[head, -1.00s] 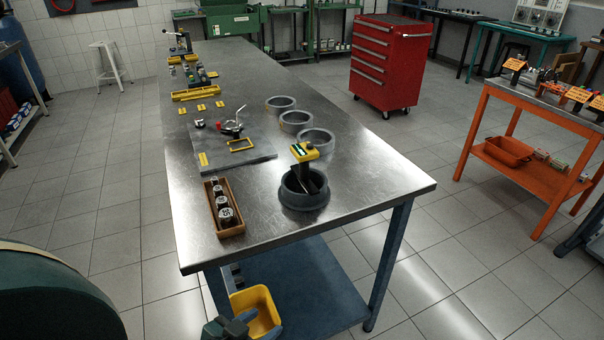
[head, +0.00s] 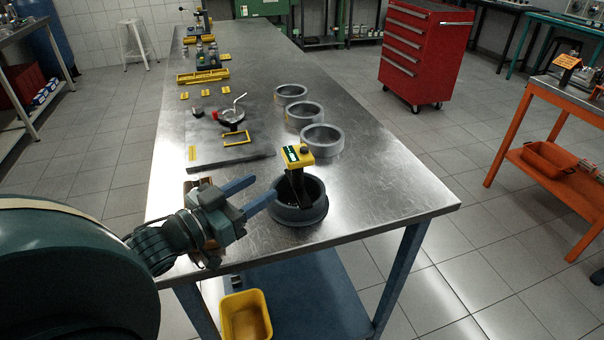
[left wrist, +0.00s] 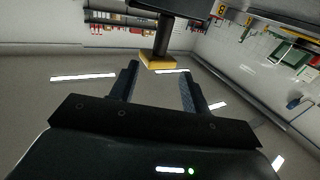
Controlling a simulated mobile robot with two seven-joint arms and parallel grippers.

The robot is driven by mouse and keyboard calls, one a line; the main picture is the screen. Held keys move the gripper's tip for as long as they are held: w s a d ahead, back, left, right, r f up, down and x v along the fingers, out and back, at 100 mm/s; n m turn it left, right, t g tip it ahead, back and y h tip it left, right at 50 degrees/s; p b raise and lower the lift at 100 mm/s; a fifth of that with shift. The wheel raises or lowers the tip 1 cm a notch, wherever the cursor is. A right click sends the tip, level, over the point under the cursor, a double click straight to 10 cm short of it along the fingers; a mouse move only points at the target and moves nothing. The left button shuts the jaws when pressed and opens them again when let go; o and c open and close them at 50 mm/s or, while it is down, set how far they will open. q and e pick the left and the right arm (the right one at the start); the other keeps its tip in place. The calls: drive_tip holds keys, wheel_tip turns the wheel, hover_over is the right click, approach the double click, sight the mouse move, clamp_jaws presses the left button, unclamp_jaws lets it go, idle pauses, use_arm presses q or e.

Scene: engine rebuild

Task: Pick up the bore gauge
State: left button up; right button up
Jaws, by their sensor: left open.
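The bore gauge (head: 298,172) has a yellow head with a dark display and a black stem. It stands leaning slightly in a grey ring-shaped holder (head: 302,212) near the front of the steel table. My left gripper (head: 264,187) is open and empty, just left of the gauge, with its blue fingers pointing toward it. In the left wrist view the gauge (left wrist: 157,62) appears inverted, yellow head low, ahead of the gap between the open fingers (left wrist: 159,85). The gauge is not between the pads. My right gripper is not in view.
Several grey rings (head: 321,140) stand along the right of the steel table (head: 390,195). A grey plate (head: 200,155) with small parts and a yellow frame (head: 237,138) lies beyond my gripper. My left arm hides most of the brown tray of cylinders. The table's front right is clear.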

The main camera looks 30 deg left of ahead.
sight(298, 164)
use_arm(q)
drive_tip(key=x, duration=1.1)
drive_tip(key=shift+w+p, duration=0.15)
drive_tip(key=shift+p, duration=0.2)
clamp_jaws()
drive_tip(key=shift+r, duration=0.1)
